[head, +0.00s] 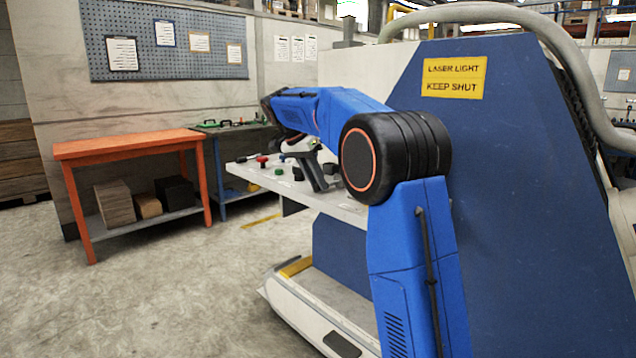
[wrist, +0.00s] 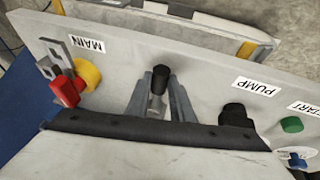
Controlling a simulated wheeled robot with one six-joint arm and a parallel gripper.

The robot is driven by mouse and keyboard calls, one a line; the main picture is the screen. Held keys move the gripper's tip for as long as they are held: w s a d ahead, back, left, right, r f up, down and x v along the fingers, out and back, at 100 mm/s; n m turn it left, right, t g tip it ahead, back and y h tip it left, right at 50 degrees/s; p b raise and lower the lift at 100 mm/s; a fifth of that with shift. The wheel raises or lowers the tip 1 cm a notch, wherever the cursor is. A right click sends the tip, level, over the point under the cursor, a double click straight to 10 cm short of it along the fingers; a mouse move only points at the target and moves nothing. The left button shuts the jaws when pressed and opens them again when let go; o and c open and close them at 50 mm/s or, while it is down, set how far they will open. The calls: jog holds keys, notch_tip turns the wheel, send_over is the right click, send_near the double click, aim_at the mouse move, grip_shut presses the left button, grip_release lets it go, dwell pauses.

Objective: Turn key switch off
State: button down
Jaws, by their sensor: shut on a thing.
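The key switch (wrist: 158,90), with a black top and a metallic shank, stands on the light grey panel (wrist: 205,75) in the middle of the wrist view. My gripper (wrist: 160,97) has its two grey fingers on either side of the key and is shut on it. The fingers partly hide the key's lower part. In the head view my gripper (head: 317,176) reaches down to the sloping panel (head: 345,207) on the blue machine. I cannot make out the key there.
In the wrist view a red handle (wrist: 68,89) on a yellow base by the MAIN label stands left of my fingers. A black knob (wrist: 235,115) near PUMP and a green button (wrist: 291,125) are to the right. An orange table (head: 130,147) stands at left.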

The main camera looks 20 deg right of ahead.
dwell(0.4)
jog(key=c, duration=1.5)
grip_release()
jog(key=shift+c, duration=0.2)
jog(key=s+v, duration=0.1)
jog(key=v, duration=1.6)
jog(key=shift+w+r, duration=0.15)
jog(key=shift+w, duration=0.35)
jog(key=shift+s, duration=0.15)
jog(key=s+f+n+t+y, duration=0.15)
jog(key=s+f+n, duration=0.3)
jog(key=s, duration=0.75)
jog(key=s+f+n+t+y, duration=0.15)
jog(key=s+f+n, duration=0.3)
jog(key=s, duration=0.75)
jog(key=s+a+f+n+t+y, duration=0.2)
jog(key=s+f+n, duration=0.2)
jog(key=s+f, duration=1.9)
notch_tip(320, 180, down, 2)
jog(key=shift+f+n, duration=0.1)
jog(key=shift+n, duration=0.2)
